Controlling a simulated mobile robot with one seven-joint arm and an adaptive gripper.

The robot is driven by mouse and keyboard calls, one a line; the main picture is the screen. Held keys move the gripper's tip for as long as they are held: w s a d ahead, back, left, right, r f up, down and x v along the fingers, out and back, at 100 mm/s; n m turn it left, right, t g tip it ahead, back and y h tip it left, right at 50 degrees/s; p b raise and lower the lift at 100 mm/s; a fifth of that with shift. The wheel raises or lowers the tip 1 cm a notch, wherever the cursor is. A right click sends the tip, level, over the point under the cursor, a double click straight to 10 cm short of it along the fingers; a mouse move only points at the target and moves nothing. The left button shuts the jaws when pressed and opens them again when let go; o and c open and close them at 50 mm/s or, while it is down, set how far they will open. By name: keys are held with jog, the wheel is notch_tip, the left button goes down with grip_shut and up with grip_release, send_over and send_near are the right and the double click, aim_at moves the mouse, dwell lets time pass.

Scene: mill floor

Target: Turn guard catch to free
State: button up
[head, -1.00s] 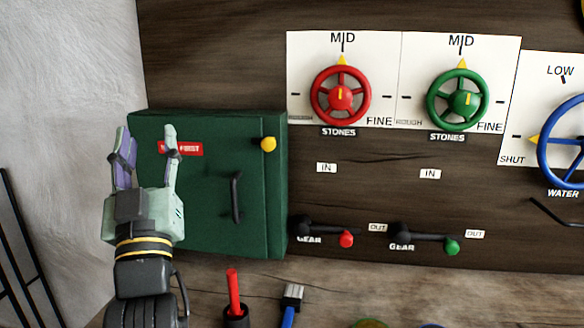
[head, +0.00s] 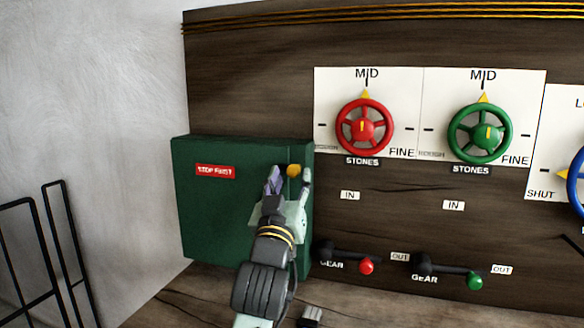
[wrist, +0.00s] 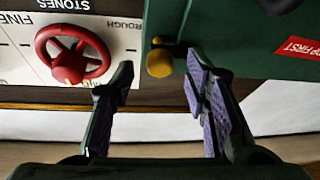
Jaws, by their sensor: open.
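The guard is a green box (head: 215,225) with a red "STOP FIRST" label, fixed to the wooden panel at the left; its door looks shut. The yellow catch knob (head: 293,170) sits near its upper right corner. My gripper (head: 290,176) is open in front of the knob, with a finger on each side of it in the head view. In the wrist view the knob (wrist: 159,63) shows beyond and between the two open fingers (wrist: 160,88), and nothing is held. I cannot see any contact. The door handle is hidden behind my arm.
A red handwheel (head: 364,127) and a green handwheel (head: 479,133) are on the panel to the right. Gear levers with a red knob (head: 367,267) and a green knob (head: 475,281) are below them. A black rail (head: 60,250) stands at the left.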

jog(key=shift+x, duration=1.1)
grip_shut()
